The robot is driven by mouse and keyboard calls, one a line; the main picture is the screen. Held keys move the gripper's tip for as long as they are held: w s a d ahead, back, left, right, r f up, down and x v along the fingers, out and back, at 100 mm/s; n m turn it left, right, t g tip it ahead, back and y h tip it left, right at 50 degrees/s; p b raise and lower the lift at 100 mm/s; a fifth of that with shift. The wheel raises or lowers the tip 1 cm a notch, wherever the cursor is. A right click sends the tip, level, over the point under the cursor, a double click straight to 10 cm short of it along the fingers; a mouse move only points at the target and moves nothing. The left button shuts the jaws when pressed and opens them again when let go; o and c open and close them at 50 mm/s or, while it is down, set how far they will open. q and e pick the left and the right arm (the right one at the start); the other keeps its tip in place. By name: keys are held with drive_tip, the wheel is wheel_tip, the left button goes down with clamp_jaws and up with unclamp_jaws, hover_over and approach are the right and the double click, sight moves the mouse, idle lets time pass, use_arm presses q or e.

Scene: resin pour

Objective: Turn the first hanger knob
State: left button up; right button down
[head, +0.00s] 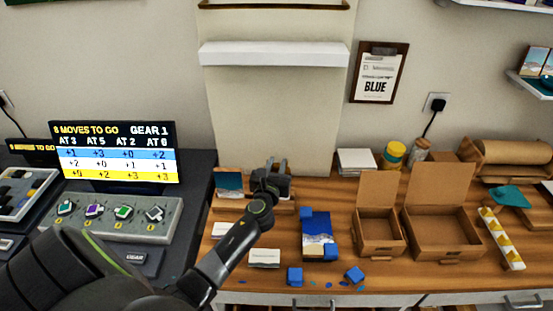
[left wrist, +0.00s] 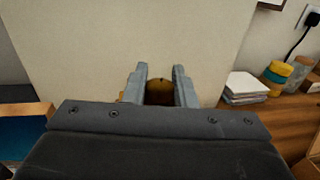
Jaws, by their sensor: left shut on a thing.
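My left gripper (head: 277,166) is in front of the tall beige panel, above the back of the wooden table. In the left wrist view its two grey fingers (left wrist: 160,86) are shut on a small round brown-gold thing (left wrist: 160,93), mostly hidden by the gripper body. I cannot tell exactly what it is. A grey console (head: 110,222) on the left bears a row of several knobs. The leftmost knob (head: 65,208) is away from my gripper, with nothing touching it. I cannot tell which knob the task calls the hanger knob. My right gripper is out of view.
A screen (head: 115,152) behind the console reads "8 moves to go" and "Gear 1". Two open cardboard boxes (head: 380,240) (head: 445,243) stand right of my arm. Blue cubes (head: 295,276) lie near the table front. A white shelf (head: 272,54) juts out above the gripper.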

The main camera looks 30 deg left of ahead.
use_arm(q)
drive_tip(key=m+h, duration=0.2)
drive_tip(key=shift+a+t+h, duration=0.1)
drive_tip(key=shift+t+h, duration=0.2)
drive_tip(key=shift+t, duration=0.1)
drive_tip(key=m+h, duration=0.1)
drive_tip(key=h, duration=0.1)
drive_tip(key=shift+m+h, duration=0.4)
drive_tip(key=m+h+b, duration=0.1)
drive_tip(key=m+h, duration=0.1)
drive_tip(key=h, duration=0.1)
drive_tip(key=shift+f+h+b, duration=0.2)
drive_tip(key=shift+h+b, duration=0.1)
drive_tip(key=shift+b, duration=0.05)
drive_tip(key=shift+r+m+g+h+b, duration=0.15)
drive_tip(key=shift+m+g+h+b, duration=0.15)
drive_tip(key=shift+m+h+b, duration=1.1)
drive_tip(key=shift+n, duration=0.3)
drive_tip(key=o, duration=1)
drive_tip(key=shift+d, duration=0.2)
drive_tip(key=shift+s, duration=0.1)
